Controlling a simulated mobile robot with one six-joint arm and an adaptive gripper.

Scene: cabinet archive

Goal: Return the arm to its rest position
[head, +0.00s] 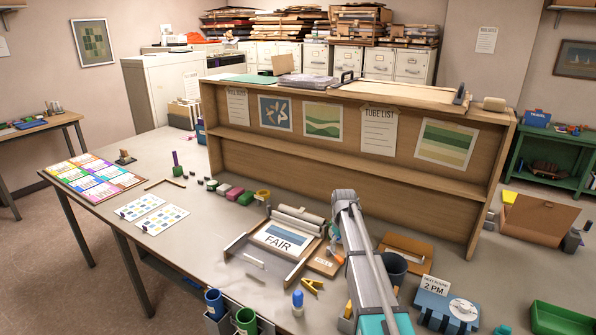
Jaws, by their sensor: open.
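My arm shows in the head view as a grey and teal link over the front middle of the table. It stretches from the bottom edge up to a joint near the wooden panel (240,150). My gripper cannot be made out; it may be hidden behind the link or out of the picture. A tray (237,243) with a sheet marked FAIR (281,239) and a rolled paper (299,214) lies just left of the arm. A dark cup (393,267) stands just right of it.
A yellow clip (312,286) and a blue bottle (297,302) are close left of my arm. A blue stand (436,305) and a green tray (562,320) are to the right. Blue and green cups (214,303) stand at the front edge.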

